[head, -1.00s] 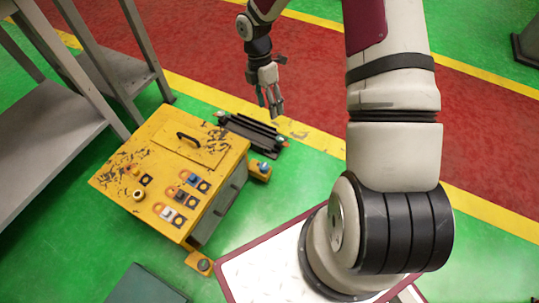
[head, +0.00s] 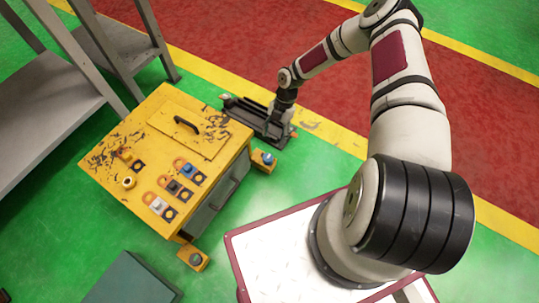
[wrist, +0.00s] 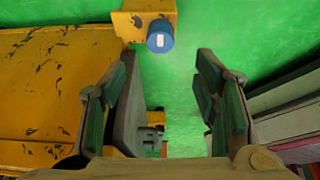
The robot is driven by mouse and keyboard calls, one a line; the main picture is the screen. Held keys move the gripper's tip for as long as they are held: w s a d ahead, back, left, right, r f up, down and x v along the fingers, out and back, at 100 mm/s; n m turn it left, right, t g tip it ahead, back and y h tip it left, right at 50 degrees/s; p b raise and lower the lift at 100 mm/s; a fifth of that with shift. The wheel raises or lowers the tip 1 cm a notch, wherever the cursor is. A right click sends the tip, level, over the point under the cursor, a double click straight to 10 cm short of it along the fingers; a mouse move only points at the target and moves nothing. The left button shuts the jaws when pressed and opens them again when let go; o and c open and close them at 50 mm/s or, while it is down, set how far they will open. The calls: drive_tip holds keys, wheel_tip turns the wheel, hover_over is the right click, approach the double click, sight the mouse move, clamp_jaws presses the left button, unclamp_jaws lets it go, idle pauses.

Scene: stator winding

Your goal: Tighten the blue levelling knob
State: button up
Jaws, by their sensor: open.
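The blue levelling knob (head: 268,158) sits on a small yellow foot bracket (head: 260,165) at the right-hand corner of the yellow cabinet (head: 150,130). In the wrist view the knob (wrist: 160,38) shows from above as a blue disc with a small white mark, near the top of the picture. My gripper (wrist: 163,78) is open and empty there, with one finger on each side. The knob lies beyond the fingertips, roughly centred between them, with no contact visible.
A second yellow foot with a dark knob (head: 193,259) is at the cabinet's front corner. Grey shelving (head: 50,95) stands at left. Green floor is clear right of the blue knob.

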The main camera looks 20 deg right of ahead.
sight(268, 157)
drive_tip(key=b+x, duration=0.3)
drive_tip(key=x, duration=0.7)
drive_tip(key=shift+s+a+f+b, duration=0.1)
drive_tip(key=shift+f+b, duration=0.1)
drive_tip(key=shift+b, duration=0.1)
drive_tip(key=shift+c, duration=0.5)
drive_tip(key=c, duration=1)
